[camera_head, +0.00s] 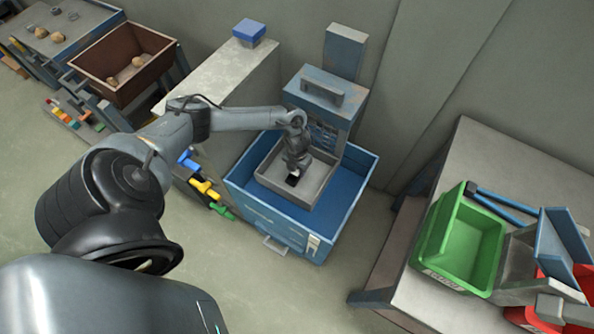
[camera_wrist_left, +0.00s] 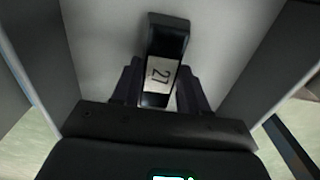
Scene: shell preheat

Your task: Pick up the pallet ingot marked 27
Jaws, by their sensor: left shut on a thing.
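The ingot marked 27 (camera_wrist_left: 160,72) is a dark block with a white label, and the number shows sideways in the left wrist view. My left gripper (camera_wrist_left: 159,88) is shut on it, with one dark finger on each side. In the head view my left gripper (camera_head: 294,172) points down into a grey open box (camera_head: 320,196). The ingot (camera_head: 292,180) shows there only as a small dark shape at the fingertips. I cannot tell whether it touches the box floor. My right gripper is in neither view.
The grey box sits inside a blue open-topped bin (camera_head: 347,205) with a blue-grey unit (camera_head: 325,95) behind it. Its walls surround my gripper. A green bin (camera_head: 462,243) stands on the right table. A brown crate (camera_head: 122,62) stands at the upper left.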

